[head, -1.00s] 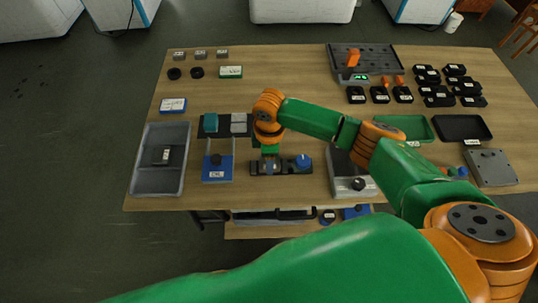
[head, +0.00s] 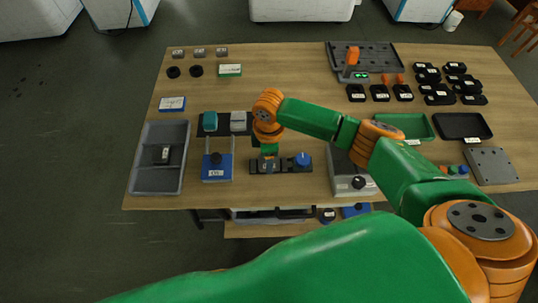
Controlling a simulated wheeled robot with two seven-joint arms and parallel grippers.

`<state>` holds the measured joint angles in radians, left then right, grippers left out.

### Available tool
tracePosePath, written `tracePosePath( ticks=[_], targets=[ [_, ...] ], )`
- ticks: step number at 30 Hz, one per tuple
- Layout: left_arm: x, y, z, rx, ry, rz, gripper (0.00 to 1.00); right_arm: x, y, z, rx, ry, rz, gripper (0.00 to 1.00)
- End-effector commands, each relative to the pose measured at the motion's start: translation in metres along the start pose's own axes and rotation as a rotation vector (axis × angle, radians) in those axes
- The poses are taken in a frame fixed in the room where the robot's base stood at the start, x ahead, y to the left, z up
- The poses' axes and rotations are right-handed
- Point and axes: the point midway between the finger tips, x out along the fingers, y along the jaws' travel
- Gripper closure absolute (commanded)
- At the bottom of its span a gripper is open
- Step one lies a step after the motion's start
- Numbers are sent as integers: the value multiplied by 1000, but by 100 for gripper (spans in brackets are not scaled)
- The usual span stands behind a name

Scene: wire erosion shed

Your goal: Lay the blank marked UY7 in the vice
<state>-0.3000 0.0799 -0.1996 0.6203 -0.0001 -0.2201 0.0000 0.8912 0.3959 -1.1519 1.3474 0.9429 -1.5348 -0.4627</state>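My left gripper (head: 268,158) points down over a low dark fixture (head: 284,168) with a blue knob at its right end and small white labels. The wrist and hand cover part of the fixture. I cannot tell whether the fingers are open or hold anything. Marks are too small to read, so I cannot pick out the blank UY7. Three small grey labelled blocks (head: 200,53) stand at the back left. My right gripper is out of view.
A grey tray (head: 140,178) at the left holds a dark labelled block (head: 164,154). A grey fixture (head: 349,186) stands right of the gripper. Several black labelled pieces (head: 438,98), a green tray (head: 418,123) and a black tray (head: 480,125) are at the right.

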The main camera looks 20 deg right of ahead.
Motion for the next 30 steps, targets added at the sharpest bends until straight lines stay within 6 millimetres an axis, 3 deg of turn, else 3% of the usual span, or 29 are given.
tracePosePath(
  ticks=[22,23,27,30],
  targets=[
    [5,0,0,0,0,1,8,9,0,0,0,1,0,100],
    [5,0,0,1,0,1,8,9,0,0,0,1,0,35],
    [5,0,0,0,0,1,8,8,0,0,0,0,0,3],
    [5,0,0,1,0,1,8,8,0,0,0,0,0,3]
  ],
)
